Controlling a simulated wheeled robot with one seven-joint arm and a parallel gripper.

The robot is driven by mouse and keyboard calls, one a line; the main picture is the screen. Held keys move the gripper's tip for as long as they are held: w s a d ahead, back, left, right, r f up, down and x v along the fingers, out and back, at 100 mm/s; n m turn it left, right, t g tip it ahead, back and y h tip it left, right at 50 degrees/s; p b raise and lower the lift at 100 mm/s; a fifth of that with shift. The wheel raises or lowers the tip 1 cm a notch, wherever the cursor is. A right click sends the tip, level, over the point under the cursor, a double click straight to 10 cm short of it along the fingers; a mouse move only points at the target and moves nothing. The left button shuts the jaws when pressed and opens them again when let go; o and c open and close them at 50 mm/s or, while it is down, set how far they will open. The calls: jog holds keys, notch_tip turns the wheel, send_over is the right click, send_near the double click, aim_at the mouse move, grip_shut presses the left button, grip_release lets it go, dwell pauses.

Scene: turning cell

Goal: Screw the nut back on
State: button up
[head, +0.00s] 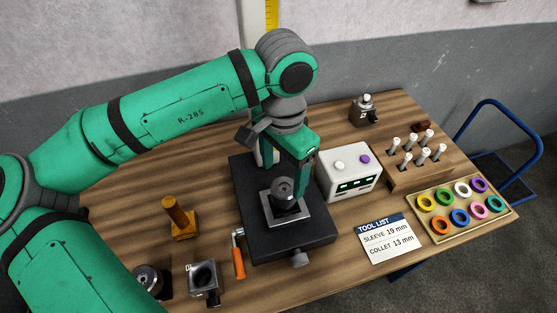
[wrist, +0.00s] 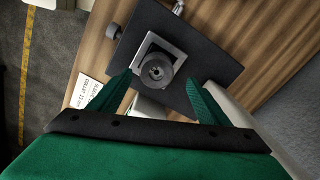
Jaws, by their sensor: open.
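A dark round part with a centre hole, apparently the nut (wrist: 157,70), sits on a pale square plate on a black base. It also shows in the head view (head: 283,189), upright on the plate (head: 284,213). Whether it is threaded down or only resting there cannot be told. My gripper (wrist: 159,78) is open and empty, with one green finger to each side of the round part. In the head view my gripper (head: 298,182) hangs just above and beside it, pointing down. I cannot tell whether the fingers touch it.
A white control box (head: 350,175) stands close right of the black base (head: 250,227). An orange-handled crank (head: 239,258) is at its left front. A brass post (head: 178,213), a grey block (head: 203,283), a peg rack (head: 425,172), a ring tray (head: 441,223) and a tool list card (head: 387,238) surround it.

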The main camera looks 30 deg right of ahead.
aim_at(284, 189)
jog(key=f, duration=0.3)
jog(key=shift+s+f, duration=0.35)
jog(key=shift+f, duration=0.9)
jog(key=c, duration=1.2)
jog(key=m, duration=0.3)
jog(key=shift+m, duration=0.4)
jog(key=m, duration=0.5)
jog(key=shift+m, duration=0.3)
